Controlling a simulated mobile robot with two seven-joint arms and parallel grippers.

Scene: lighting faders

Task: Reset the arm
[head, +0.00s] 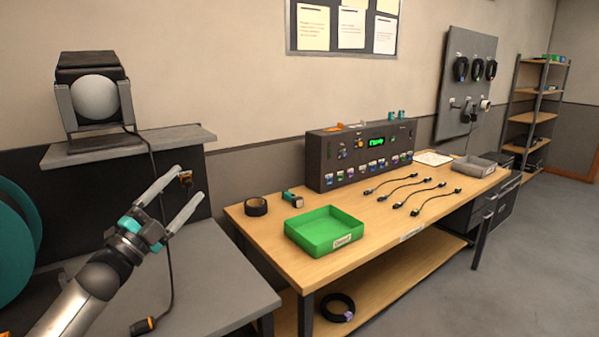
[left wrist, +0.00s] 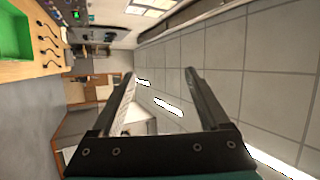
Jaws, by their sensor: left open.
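My left gripper (head: 178,197) is open and empty in the head view, raised over the grey side table at the left. Its two pale fingers are spread apart, with teal parts at the wrist. In the left wrist view its fingers (left wrist: 160,78) are wide apart with nothing between them, and the room behind appears turned sideways. My right gripper is in neither view.
A grey table (head: 225,290) stands below my left arm, with a hanging cable and its plug (head: 143,325). The wooden workbench (head: 375,235) holds a green tray (head: 325,230), a control panel (head: 362,152), several short cables and a tape roll (head: 256,206). Floor at right is clear.

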